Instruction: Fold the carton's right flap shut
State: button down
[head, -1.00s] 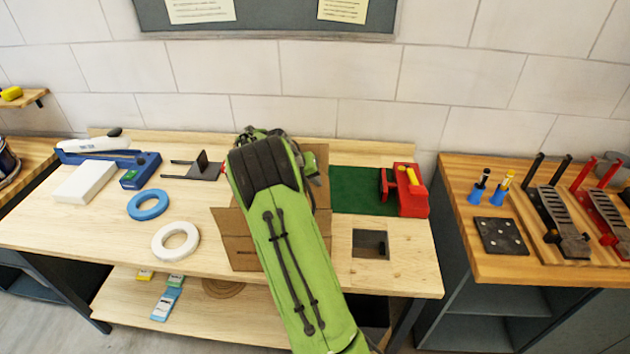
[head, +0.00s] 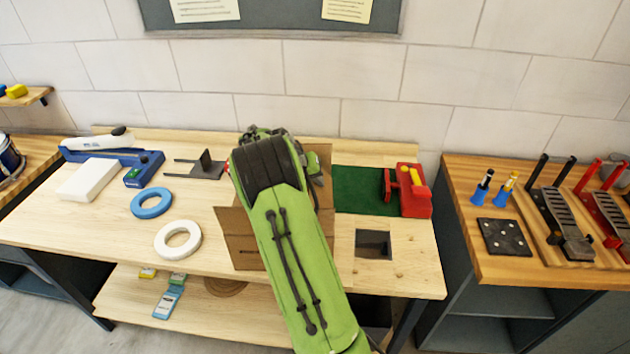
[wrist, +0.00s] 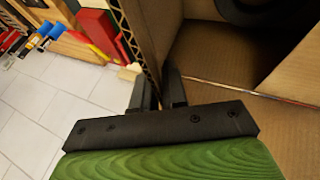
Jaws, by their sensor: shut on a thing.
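The brown cardboard carton (head: 238,232) stands on the middle of the bench, mostly hidden behind my green arm in the head view. One flap lies outward toward the front left. In the wrist view, my gripper (wrist: 158,92) has its two dark fingers close together on either side of a cardboard panel with a corrugated edge, the right flap (wrist: 127,38) by its look. The carton's inside (wrist: 210,55) shows to the right of it, with a dark round thing (wrist: 250,10) partly in view. The head view hides my gripper and the right flap.
A square opening (head: 373,243) is in the bench top. Blue (head: 151,202) and white (head: 177,239) rings lie to the left. A second bench (head: 520,266) with tools stands further right.

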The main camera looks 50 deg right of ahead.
jog(key=shift+a+f, duration=0.4)
jog(key=shift+f, duration=0.2)
jog(key=c, duration=1.5)
grip_release()
jog(key=shift+o, duration=0.8)
jog(key=shift+w+d, duration=0.15)
jog(key=shift+f, duration=0.1)
jog(key=shift+a+r+p, duration=0.3)
jog(key=shift+a+r, duration=0.05)
jog(key=shift+r, duration=0.15)
jog(key=w+a+r+p, duration=0.3)
jog(key=a+r+p, duration=0.3)
jog(key=a+r, duration=0.5)
jog(key=shift+w+a+r, duration=0.3)
jog(key=shift+w+a, duration=0.05)
jog(key=shift+a, duration=0.25)
